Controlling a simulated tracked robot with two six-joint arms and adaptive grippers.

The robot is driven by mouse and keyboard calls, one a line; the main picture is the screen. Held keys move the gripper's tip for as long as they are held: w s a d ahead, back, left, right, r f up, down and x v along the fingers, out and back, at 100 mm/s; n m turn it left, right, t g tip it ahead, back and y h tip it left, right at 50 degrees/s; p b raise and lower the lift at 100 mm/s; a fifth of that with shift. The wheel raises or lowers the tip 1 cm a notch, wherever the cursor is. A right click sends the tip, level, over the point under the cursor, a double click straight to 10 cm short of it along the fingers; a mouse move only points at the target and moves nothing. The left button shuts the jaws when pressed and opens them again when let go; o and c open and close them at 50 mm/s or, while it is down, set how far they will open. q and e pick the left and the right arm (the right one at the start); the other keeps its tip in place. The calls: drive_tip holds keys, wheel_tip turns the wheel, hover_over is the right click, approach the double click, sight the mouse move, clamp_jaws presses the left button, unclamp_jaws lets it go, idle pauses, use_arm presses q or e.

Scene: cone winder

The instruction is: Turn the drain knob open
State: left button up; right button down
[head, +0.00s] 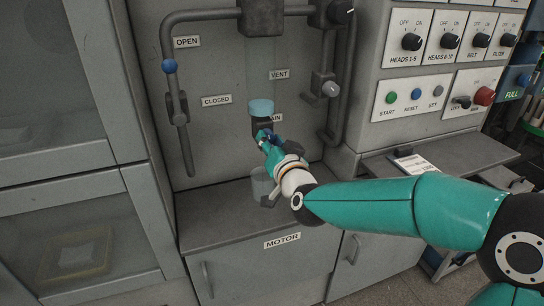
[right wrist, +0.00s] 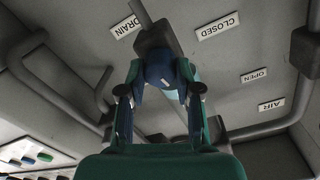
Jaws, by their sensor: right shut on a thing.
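The drain knob (right wrist: 160,76) is dark blue and sits below the dark body of the air unit on the grey panel. My right gripper (head: 266,137) reaches in from the right and is shut on the knob, hiding most of it in the head view. In the right wrist view my right gripper (right wrist: 160,88) has one finger on each side of the knob. My left gripper is not in view.
A pipe with a grey knob (head: 330,89) runs on the right. The control panel (head: 440,60) and a grey shelf (head: 440,165) are further right.

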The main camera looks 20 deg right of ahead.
drive_tip(key=m+b, duration=0.5)
drive_tip(key=shift+d+f+m+b, duration=0.1)
drive_tip(key=shift+f+m+b, duration=0.05)
drive_tip(key=shift+m+b, duration=0.2)
drive_tip(key=m+b, duration=0.2)
drive_tip(key=m, duration=0.1)
drive_tip(key=shift+m+b, duration=0.75)
drive_tip(key=shift+d, duration=0.1)
drive_tip(key=c, duration=0.8)
unclamp_jaws()
drive_tip(key=shift+y, duration=0.3)
